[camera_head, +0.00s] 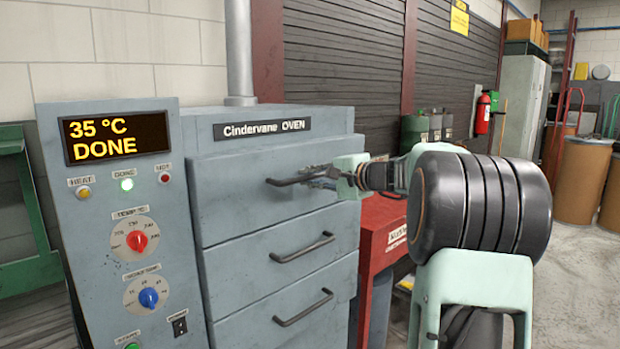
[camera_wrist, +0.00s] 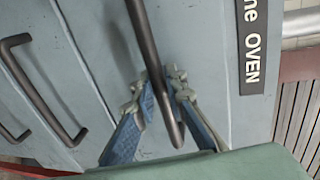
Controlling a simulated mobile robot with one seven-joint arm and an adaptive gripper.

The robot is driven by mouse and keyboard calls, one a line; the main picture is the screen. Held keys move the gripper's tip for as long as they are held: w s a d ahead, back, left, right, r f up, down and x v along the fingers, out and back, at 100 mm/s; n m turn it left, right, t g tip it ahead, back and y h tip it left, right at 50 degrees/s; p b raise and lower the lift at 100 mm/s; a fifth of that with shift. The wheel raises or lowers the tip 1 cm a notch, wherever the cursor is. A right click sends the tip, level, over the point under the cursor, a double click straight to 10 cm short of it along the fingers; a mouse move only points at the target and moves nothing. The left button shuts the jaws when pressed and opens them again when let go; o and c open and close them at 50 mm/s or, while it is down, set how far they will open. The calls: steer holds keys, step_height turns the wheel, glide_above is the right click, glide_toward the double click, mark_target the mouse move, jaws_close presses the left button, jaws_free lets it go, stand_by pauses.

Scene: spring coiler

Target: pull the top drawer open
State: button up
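The top drawer (camera_head: 250,195) is the uppermost grey drawer front of the oven cabinet, below the "Cindervane OVEN" label. Its dark bar handle (camera_head: 293,180) runs across its upper part. In the head view my gripper (camera_head: 318,178) reaches it from the right, at the handle's right part. In the wrist view the handle (camera_wrist: 150,50) passes between the two fingers of my gripper (camera_wrist: 158,92), which are closed in closely on both sides of it. The exact contact is partly hidden. The top drawer front looks about level with the drawers below, with no clear gap showing.
Two lower drawers with similar handles (camera_head: 302,248) sit beneath. A control panel (camera_head: 120,220) reading "35 °C DONE", with a lit green lamp, stands at left. A red cabinet (camera_head: 383,240) stands right of the oven, below my arm. Open floor lies farther right.

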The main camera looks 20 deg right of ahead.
jaws_close()
steer(key=shift+s, duration=0.1)
